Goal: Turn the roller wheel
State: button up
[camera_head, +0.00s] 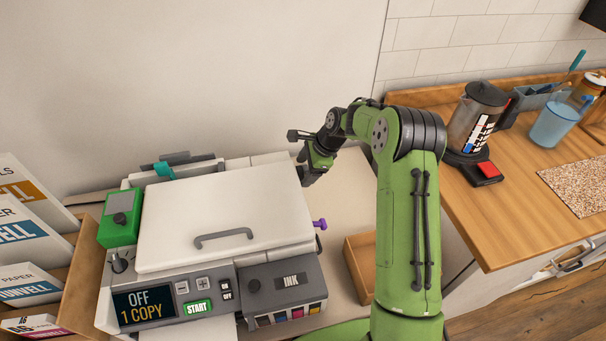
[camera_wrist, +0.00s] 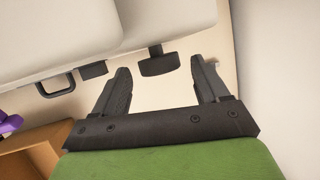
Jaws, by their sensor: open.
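A dark knob (camera_wrist: 159,65) on a short stem juts from the pale side of the copier, and it looks like the roller wheel. In the wrist view it sits ahead of my gripper (camera_wrist: 160,72), between the lines of the two open fingers. I cannot tell whether the fingertips reach past it; no contact shows. In the head view my gripper (camera_head: 304,174) is at the copier's back right side, and the knob is hidden there. The white copier (camera_head: 215,205) has its lid down, and its display reads OFF, 1 COPY.
A purple knob (camera_head: 320,224) sticks out of the copier's right side, nearer the front. A dark loop handle (camera_wrist: 56,86) is left of the fingers. An open wooden box (camera_head: 358,268) stands right of the copier. The wall (camera_head: 230,70) is close behind.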

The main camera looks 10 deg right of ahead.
jog(key=shift+x, duration=1)
jog(key=c, duration=1)
jog(key=shift+t+b, duration=0.3)
jog(key=shift+b, duration=0.3)
jog(key=n+t+b, duration=0.1)
jog(key=t+b, duration=0.4)
jog(key=b, duration=0.4)
jog(key=shift+s+f, duration=0.1)
jog(key=shift+s, duration=0.1)
